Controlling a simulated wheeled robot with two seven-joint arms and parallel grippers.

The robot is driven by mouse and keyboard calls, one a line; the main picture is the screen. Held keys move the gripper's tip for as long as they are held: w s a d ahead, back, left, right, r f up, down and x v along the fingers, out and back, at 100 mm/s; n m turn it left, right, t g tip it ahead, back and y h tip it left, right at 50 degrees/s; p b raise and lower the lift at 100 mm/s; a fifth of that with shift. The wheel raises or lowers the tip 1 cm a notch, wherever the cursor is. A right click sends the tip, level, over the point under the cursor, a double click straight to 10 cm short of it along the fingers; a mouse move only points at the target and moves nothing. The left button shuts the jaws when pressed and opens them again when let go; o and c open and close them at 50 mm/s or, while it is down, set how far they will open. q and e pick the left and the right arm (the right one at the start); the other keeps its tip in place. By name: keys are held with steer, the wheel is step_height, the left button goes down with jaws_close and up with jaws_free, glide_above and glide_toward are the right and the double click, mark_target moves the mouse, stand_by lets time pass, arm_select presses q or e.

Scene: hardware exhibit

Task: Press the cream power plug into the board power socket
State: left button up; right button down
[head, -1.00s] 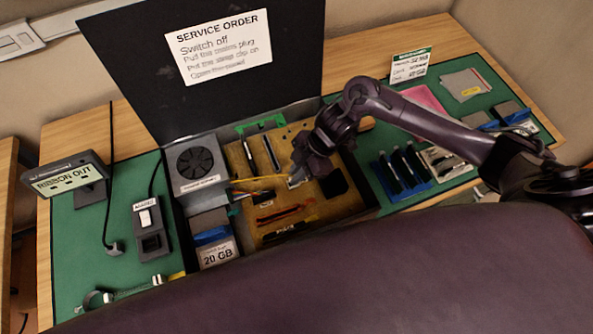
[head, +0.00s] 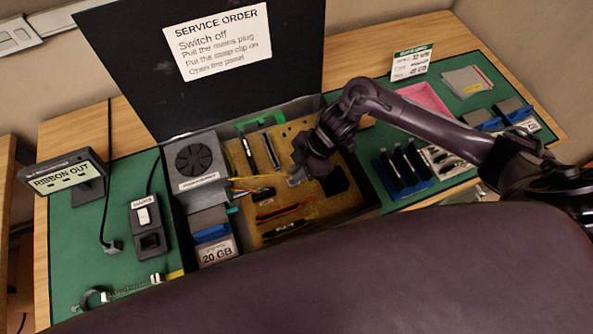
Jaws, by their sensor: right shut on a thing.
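My right gripper (head: 296,179) reaches into the open case from the right and points down over the tan board (head: 300,207). It is shut on what looks like the cream power plug, which is mostly hidden by the fingers. Thin yellow wires (head: 255,178) run from the fan unit's side towards the fingertips. My left gripper is out of view.
The case's raised black lid (head: 130,75) stands behind. The fan unit (head: 196,162) and a 20 GB drive (head: 217,250) fill its left side. Dark modules in a blue rack (head: 403,167) stand right of the case. My dark body covers the front.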

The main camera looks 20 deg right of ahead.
steer(key=shift+s+f, duration=0.1)
steer(key=shift+f, duration=0.1)
steer(key=c, duration=1.6)
jaws_free()
steer(key=shift+s, duration=0.1)
steer(key=shift+c, duration=0.8)
steer(key=shift+r, duration=0.1)
steer(key=shift+o, duration=0.6)
steer(key=shift+r+p, duration=0.25)
steer(key=shift+p, duration=0.05)
steer(key=shift+w+r, duration=0.2)
steer(key=shift+w, duration=0.05)
steer(key=shift+r+p, duration=0.15)
steer(key=shift+p, duration=0.25)
